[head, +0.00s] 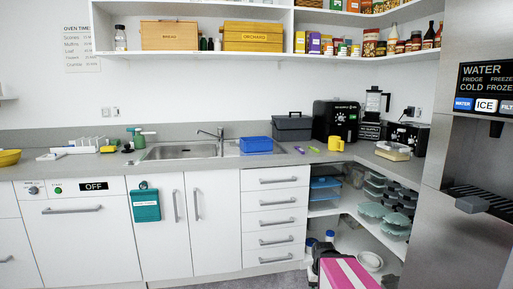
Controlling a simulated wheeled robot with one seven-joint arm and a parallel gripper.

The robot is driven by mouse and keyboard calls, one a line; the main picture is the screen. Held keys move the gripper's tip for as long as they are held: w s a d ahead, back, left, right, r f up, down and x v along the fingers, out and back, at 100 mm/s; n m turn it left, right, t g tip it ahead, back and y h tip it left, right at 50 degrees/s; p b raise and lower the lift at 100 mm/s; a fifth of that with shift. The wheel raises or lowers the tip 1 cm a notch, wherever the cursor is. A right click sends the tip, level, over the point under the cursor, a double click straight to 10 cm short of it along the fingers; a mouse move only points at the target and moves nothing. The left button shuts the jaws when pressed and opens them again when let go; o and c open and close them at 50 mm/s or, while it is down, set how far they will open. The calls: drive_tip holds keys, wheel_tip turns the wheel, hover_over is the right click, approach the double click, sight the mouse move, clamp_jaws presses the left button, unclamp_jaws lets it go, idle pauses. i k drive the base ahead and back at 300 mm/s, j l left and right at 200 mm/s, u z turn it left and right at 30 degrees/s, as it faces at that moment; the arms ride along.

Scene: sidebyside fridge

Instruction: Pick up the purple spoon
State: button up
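A small dark purple, elongated item (299,150) lies on the counter to the right of the blue basin, and may be the purple spoon.
A steel fridge (455,215) is right.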

sight(300, 150)
drive_tip(key=i+j+z, duration=0.1)
drive_tip(key=j, duration=0.25)
drive_tip(key=i+j+z, duration=0.15)
drive_tip(key=j, duration=0.2)
drive_tip(key=i+j+z, duration=0.1)
drive_tip(key=j, duration=0.3)
drive_tip(key=i, duration=0.1)
